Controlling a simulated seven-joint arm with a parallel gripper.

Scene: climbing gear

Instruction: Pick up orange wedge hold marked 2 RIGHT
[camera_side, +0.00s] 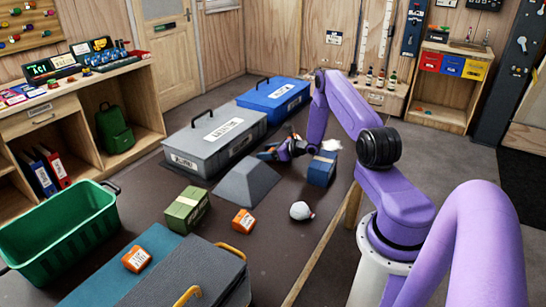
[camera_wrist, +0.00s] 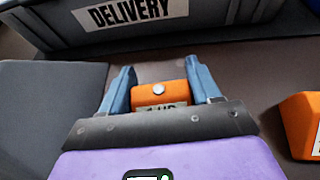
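My gripper (camera_wrist: 158,72) has its two blue fingers apart, one on each side of an orange hold (camera_wrist: 158,95). That hold has a round pale bolt, and its label is partly hidden, seeming to read "UP". I cannot tell whether the fingers touch it. A second orange hold (camera_wrist: 300,125) is cut off at the right edge; its label is unreadable. In the side view my gripper (camera_side: 270,153) is low by the grey case. Two orange holds lie nearer the camera, one on the dark table (camera_side: 243,221) and one on a blue-green mat (camera_side: 136,259). I cannot make out which is marked 2 RIGHT.
A grey case marked DELIVERY (camera_wrist: 75,33) stands just beyond my gripper. A green crate (camera_side: 60,235) is at left.

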